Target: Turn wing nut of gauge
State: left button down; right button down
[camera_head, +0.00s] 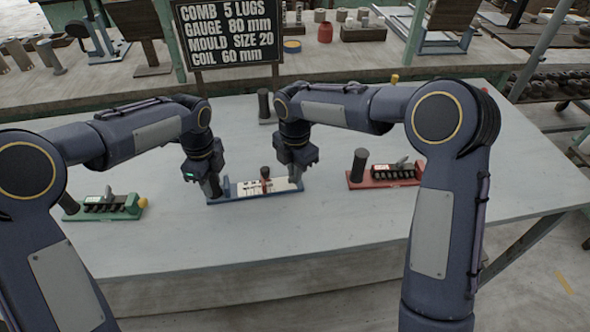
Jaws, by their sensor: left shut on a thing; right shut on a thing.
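The gauge (247,194) lies in the middle of the table, a blue base with a white marked scale and a small dark reddish upright piece (265,173) on it. My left gripper (213,193) points down at the gauge's left end and is shut on what looks like its dark upright post, mostly hidden by the jaws. My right gripper (296,173) points down at the gauge's right end and is shut on a small part there. The jaws cover that part, so I cannot make out the wing nut's shape or angle.
A green fixture (120,213) with a dark comb stands left, a red one (368,182) right. A dark post on a base (265,107) stands behind. A black sign (228,33) reads comb 5 lugs, gauge 80 mm, mould size 20, coil 60 mm. The front table (270,240) is clear.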

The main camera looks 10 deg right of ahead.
jog(key=m, duration=0.5)
jog(key=shift+m, duration=0.3)
jog(key=m, duration=1)
jog(key=shift+w+m, duration=0.1)
jog(key=shift+m, duration=0.3)
jog(key=m, duration=0.4)
jog(key=shift+m, duration=0.4)
jog(key=c, duration=1.5)
grip_release()
jog(key=shift+c, duration=0.2)
jog(key=shift+r, duration=0.15)
notch_tip(320, 180, up, 12)
